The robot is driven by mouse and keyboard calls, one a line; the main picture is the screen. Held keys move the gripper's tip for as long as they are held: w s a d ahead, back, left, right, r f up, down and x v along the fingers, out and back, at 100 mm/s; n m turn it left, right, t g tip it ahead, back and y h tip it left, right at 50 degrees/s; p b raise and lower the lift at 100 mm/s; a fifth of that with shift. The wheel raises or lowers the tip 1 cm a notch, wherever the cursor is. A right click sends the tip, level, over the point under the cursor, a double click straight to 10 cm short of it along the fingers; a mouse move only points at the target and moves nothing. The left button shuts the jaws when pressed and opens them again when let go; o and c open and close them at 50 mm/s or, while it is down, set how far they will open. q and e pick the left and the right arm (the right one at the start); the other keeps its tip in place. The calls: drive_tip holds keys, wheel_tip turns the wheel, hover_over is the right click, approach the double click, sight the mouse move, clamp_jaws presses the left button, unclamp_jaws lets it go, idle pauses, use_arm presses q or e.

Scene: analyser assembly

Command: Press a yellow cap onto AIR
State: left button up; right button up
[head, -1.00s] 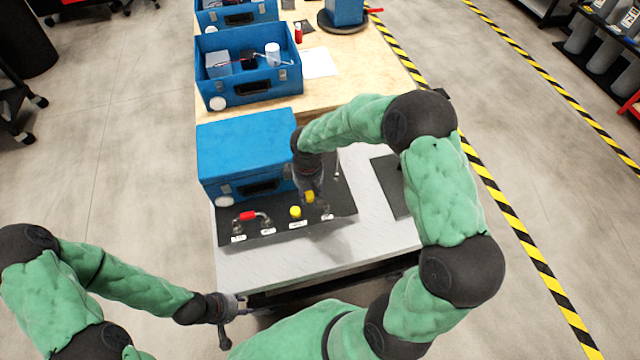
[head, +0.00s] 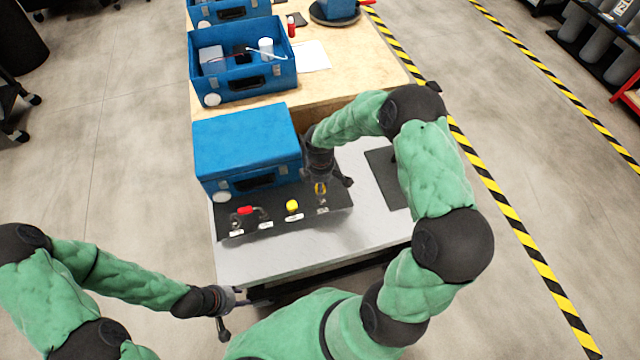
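A yellow cap (head: 321,188) shows at the fingertips of my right gripper (head: 322,185), which appears shut on it. It is just above the right end of the black panel (head: 275,222), over a small fitting with a white label (head: 322,210). Whether the cap touches the fitting cannot be told. A second yellow cap (head: 292,205) stands on the panel to the left. The label texts are too small to read, so I cannot tell which is AIR. My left gripper (head: 237,317) is open and empty, low at the table's front edge, its fingers spread.
A red part (head: 245,210) sits at the panel's left beside a bent metal fitting. A closed blue case (head: 245,140) stands right behind the panel. An open blue case (head: 240,80) is farther back. A dark mat (head: 387,175) lies right of the panel; the grey table front is clear.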

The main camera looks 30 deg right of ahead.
drive_tip(key=b, duration=0.3)
hover_over(320, 199)
drive_tip(key=shift+s+f, duration=0.1)
drive_tip(key=shift+f, duration=2.05)
drive_tip(key=shift+f+b, duration=0.9)
drive_tip(key=shift+f, duration=0.35)
drive_tip(key=o, duration=0.8)
wheel_tip(320, 199, up, 12)
